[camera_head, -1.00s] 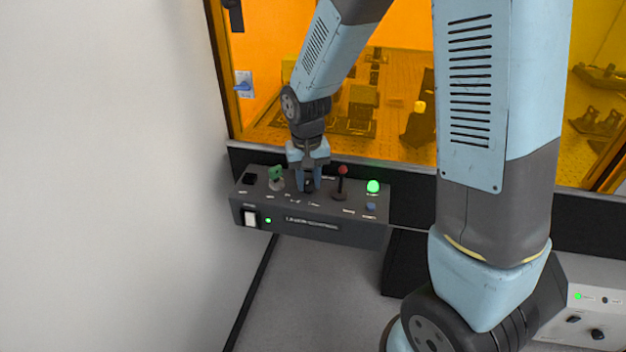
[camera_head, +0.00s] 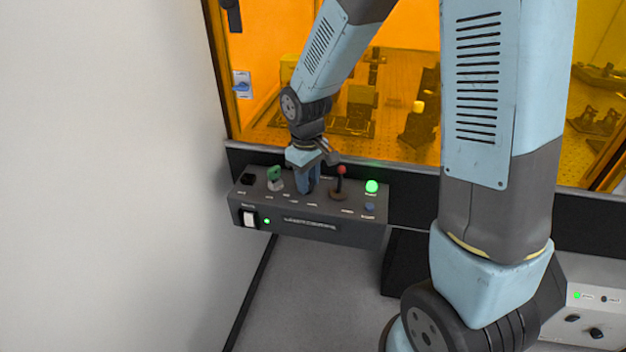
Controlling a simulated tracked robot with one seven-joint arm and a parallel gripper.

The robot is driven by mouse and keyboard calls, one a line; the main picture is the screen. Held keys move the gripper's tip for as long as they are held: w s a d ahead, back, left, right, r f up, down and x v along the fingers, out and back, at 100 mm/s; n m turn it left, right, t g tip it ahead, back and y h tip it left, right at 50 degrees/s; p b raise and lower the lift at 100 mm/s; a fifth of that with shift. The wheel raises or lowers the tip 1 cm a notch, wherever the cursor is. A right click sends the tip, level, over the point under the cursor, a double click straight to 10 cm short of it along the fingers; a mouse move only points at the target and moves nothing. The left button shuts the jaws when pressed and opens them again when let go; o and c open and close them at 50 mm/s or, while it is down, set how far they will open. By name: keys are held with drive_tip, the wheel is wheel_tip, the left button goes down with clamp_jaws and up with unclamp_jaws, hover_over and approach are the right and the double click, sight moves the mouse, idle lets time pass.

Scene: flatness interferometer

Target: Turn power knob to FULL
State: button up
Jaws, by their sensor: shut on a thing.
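The dark control box (camera_head: 330,232) stands at the back left of the grey bench, below the orange window. My gripper (camera_head: 307,188) points down at the middle of its top face, between the green key-like switch (camera_head: 274,174) and the red-tipped lever (camera_head: 341,172). It is shut on the power knob, which the fingers hide. The knob's pointer and most of the labels around it cannot be read. The gripper is turned at an angle to the box's front edge.
A lit green lamp (camera_head: 371,187) and a blue button (camera_head: 369,207) sit at the box's right end. A white rocker switch (camera_head: 249,219) is on its front. The red-tipped lever stands close to my gripper's right side. A white panel (camera_head: 590,318) is at the lower right.

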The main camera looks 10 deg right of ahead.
drive_tip(key=shift+s+a+f, duration=0.1)
drive_tip(key=shift+s, duration=0.1)
drive_tip(key=o, duration=0.8)
drive_tip(key=shift+c, duration=0.2)
drive_tip(key=o, duration=0.3)
drive_tip(key=shift+w, duration=0.1)
drive_tip(key=shift+w+r, duration=0.1)
drive_tip(key=shift+r, duration=0.6)
wheel_tip(320, 180, up, 12)
drive_tip(key=shift+r, duration=0.25)
drive_tip(key=shift+a, duration=0.1)
